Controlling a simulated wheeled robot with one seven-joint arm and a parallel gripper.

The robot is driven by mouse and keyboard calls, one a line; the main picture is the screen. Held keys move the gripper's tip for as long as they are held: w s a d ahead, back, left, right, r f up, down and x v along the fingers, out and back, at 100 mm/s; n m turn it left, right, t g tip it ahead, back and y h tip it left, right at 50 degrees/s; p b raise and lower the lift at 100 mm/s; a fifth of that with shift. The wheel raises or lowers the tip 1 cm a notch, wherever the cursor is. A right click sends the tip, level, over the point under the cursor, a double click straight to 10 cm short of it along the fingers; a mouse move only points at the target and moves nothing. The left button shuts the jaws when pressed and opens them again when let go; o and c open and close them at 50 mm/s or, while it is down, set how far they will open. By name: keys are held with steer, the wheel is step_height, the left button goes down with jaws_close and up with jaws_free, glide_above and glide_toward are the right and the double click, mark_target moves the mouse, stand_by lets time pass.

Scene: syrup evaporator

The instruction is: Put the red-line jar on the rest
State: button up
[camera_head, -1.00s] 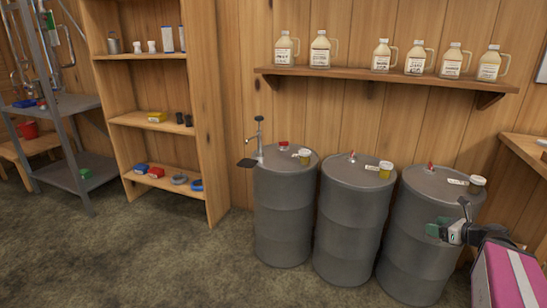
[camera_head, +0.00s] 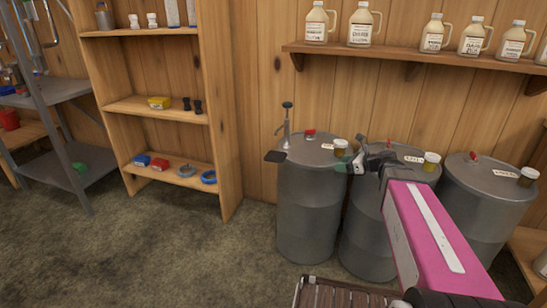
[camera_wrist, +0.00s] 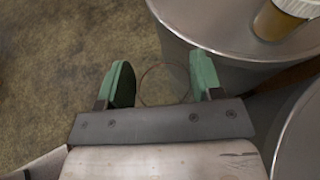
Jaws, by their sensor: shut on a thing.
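My gripper (camera_head: 347,164) is shut on a clear, see-through jar (camera_wrist: 165,84) with a thin reddish ring, seen between its green fingers in the wrist view. In the head view the jar is too small to make out. The gripper is near the left drum (camera_head: 308,215), by the right side of its top. A small flat dark plate (camera_head: 275,157), which looks like the rest, juts out at that drum's left edge beside an upright metal post (camera_head: 286,125). The plate is bare and lies left of my gripper.
Two more grey drums, the middle (camera_head: 365,240) and the right (camera_head: 490,205), stand to the right. Wooden shelves (camera_head: 160,107) stand left. Floor in front is clear.

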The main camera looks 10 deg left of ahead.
steer(key=w+a, duration=0.2)
steer(key=a, duration=0.6)
steer(key=w+a+r+n+g, duration=0.1)
steer(key=w+a, duration=0.1)
steer(key=a, duration=0.6)
steer(key=w+a+r+n+g, duration=0.1)
steer(key=w+a, duration=0.1)
steer(key=a, duration=0.7)
steer(key=shift+w+a+r, duration=0.1)
steer(key=shift+w+r, duration=0.1)
steer(key=shift+w, duration=0.15)
steer(key=shift+w+a, duration=0.15)
steer(key=shift+a, duration=0.5)
steer(key=a, duration=0.2)
steer(key=w+a, duration=0.1)
steer(key=shift+a+y, duration=0.3)
steer(key=shift+a, duration=0.05)
steer(key=shift+s+d+f, duration=0.15)
steer(key=shift+d+f, duration=0.1)
steer(key=shift+f, duration=0.45)
steer(key=shift+f, duration=0.15)
steer(key=o, duration=0.9)
steer(key=shift+o, duration=0.2)
